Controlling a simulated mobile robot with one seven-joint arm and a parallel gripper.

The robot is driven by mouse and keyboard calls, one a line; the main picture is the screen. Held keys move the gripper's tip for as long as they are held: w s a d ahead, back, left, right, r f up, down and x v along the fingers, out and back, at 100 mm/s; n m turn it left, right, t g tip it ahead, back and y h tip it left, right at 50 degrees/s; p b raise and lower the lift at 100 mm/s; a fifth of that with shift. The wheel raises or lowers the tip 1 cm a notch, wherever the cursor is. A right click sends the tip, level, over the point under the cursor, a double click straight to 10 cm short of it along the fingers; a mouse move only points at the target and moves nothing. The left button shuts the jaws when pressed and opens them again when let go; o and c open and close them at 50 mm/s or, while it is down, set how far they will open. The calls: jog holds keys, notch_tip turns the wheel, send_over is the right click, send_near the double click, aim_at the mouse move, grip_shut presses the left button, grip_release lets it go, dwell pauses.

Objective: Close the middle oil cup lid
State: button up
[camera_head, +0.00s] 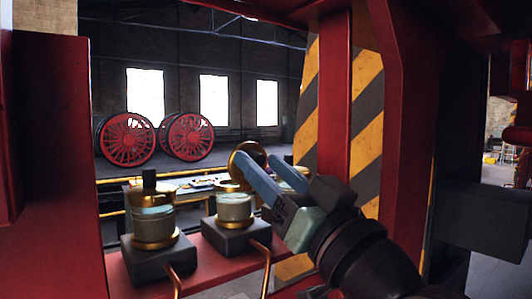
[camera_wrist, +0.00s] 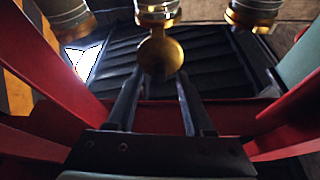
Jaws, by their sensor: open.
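The middle oil cup (camera_head: 235,207) is a pale glass cup with brass bands on a dark block. Its round brass lid (camera_head: 236,163) stands up, tilted open, partly behind my gripper's finger. My gripper (camera_head: 257,161) is open, with its blue fingers reaching up to the lid from the right. In the wrist view, the brass lid (camera_wrist: 160,53) shows as a disc between and just beyond the fingertips, below the middle cup (camera_wrist: 157,14). I cannot tell whether a finger touches the lid.
The left oil cup (camera_head: 152,222) has a dark knob on top. Another cup (camera_wrist: 252,14) shows at the right of the wrist view; my gripper mostly hides that side in the head view. Copper pipes (camera_head: 174,281) run down in front. A red post (camera_head: 335,95) rises behind my gripper.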

jog(key=shift+a, duration=0.1)
jog(key=shift+w, duration=0.1)
grip_shut()
jog(key=shift+r, duration=0.2)
